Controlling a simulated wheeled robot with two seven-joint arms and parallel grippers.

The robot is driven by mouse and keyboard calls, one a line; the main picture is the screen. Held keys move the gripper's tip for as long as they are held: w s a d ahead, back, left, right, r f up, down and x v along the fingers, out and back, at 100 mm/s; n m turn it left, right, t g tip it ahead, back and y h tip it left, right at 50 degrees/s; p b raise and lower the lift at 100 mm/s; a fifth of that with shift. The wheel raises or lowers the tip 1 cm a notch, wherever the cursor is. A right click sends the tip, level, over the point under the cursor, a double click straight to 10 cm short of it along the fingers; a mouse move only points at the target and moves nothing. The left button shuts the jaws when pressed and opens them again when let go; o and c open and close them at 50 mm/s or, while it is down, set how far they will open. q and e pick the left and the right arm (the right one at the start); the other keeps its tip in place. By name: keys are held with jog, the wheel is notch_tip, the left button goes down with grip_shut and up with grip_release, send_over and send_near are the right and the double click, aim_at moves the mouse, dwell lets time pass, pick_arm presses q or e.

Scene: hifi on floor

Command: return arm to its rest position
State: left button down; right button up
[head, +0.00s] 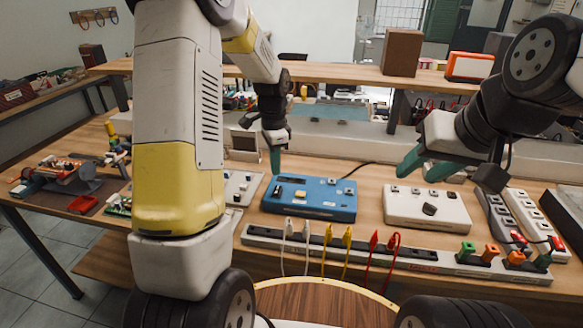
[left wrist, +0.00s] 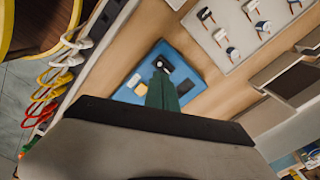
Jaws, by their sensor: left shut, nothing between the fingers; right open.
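My left arm (head: 180,110) is white and yellow, fills the left-centre of the head view, and bends down to its gripper. My left gripper (head: 275,165) has green fingers pointing down, just behind the blue box (head: 325,201). In the left wrist view the fingers (left wrist: 161,88) are shut together with nothing between them, and the blue box (left wrist: 150,85) shows beyond them. My right gripper (head: 412,163) comes in from the right.
A long white strip (head: 400,259) with white, yellow and red leads lies along the bench's front edge. Power strips (head: 510,220) stand at the right. A shelf (head: 330,73) with a brown box (head: 402,52) runs behind. Loose parts (head: 65,175) cover the bench's left end.

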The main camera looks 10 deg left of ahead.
pick_arm(q)
jog(key=s+d+r+n+t+h, duration=0.1)
jog(key=s+r+n+t, duration=0.2)
jog(key=s+r+n, duration=0.3)
jog(key=s+d+r+n+t+h, duration=0.1)
jog(key=s+r+n+t, duration=0.2)
jog(key=s+r, duration=0.9)
jog(key=s+n, duration=0.2)
jog(key=s, duration=0.4)
jog(key=shift+r+n, duration=0.35)
jog(key=shift+n, duration=0.05)
jog(key=shift+s+d, duration=0.1)
